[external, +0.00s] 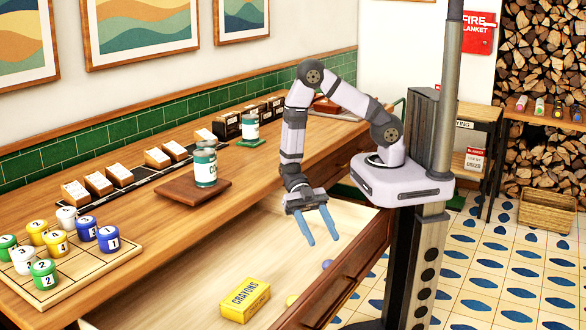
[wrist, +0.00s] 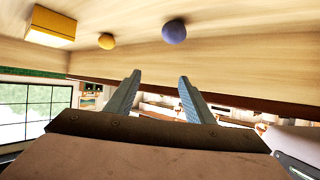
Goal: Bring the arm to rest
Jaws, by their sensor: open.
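My gripper (external: 319,225) points downward over the open drawer (external: 215,268) in the external view. Its two blue-grey fingers are spread apart with nothing between them. A yellow ball (wrist: 106,41) and a purple-blue ball (wrist: 174,31) lie in the drawer too, apart from the fingers.
The wooden counter (external: 120,205) carries a board with several numbered pots (external: 58,242), a stack of green-and-white tins (external: 205,165) on a wooden board, and a row of card holders (external: 110,180). The drawer front (external: 345,275) stands out beside my column.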

